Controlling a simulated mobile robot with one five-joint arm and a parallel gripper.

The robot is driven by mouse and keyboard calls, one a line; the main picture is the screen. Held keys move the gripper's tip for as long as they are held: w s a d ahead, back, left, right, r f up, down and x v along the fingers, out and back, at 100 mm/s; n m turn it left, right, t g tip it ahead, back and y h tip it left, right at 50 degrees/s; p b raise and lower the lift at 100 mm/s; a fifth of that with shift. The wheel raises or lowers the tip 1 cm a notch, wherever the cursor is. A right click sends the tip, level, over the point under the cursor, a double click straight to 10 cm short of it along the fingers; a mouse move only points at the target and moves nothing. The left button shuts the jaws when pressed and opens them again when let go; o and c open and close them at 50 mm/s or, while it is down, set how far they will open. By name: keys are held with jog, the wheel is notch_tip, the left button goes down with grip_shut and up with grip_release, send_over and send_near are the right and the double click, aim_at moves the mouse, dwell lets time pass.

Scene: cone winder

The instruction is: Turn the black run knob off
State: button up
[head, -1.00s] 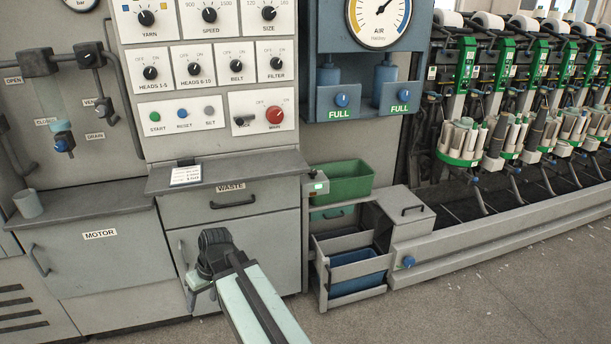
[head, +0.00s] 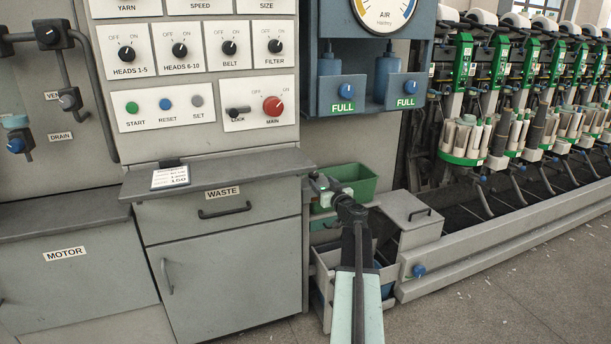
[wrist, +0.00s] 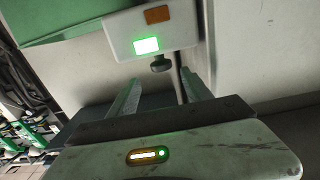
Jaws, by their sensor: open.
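A small dark knob (wrist: 161,63) sticks out below a pale control box (wrist: 118,40) with a lit green display (wrist: 146,46) and an orange-brown patch, in the wrist view. I take it to be the black run knob. My gripper (wrist: 160,92) has its two fingers apart, one on each side below the knob. The fingers are empty, and the knob lies beyond their tips, roughly centred between them. In the head view my gripper (head: 326,191) is at the box beside the green bin, and my arm hides most of the box and the knob.
A green bin (head: 352,186) sits just behind the box. The waste cabinet (head: 222,258) is close on the left. Open floor lies in front.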

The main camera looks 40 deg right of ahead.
aim_at(316, 176)
jog(key=x, duration=0.8)
jog(key=shift+w+a, duration=0.1)
grip_shut()
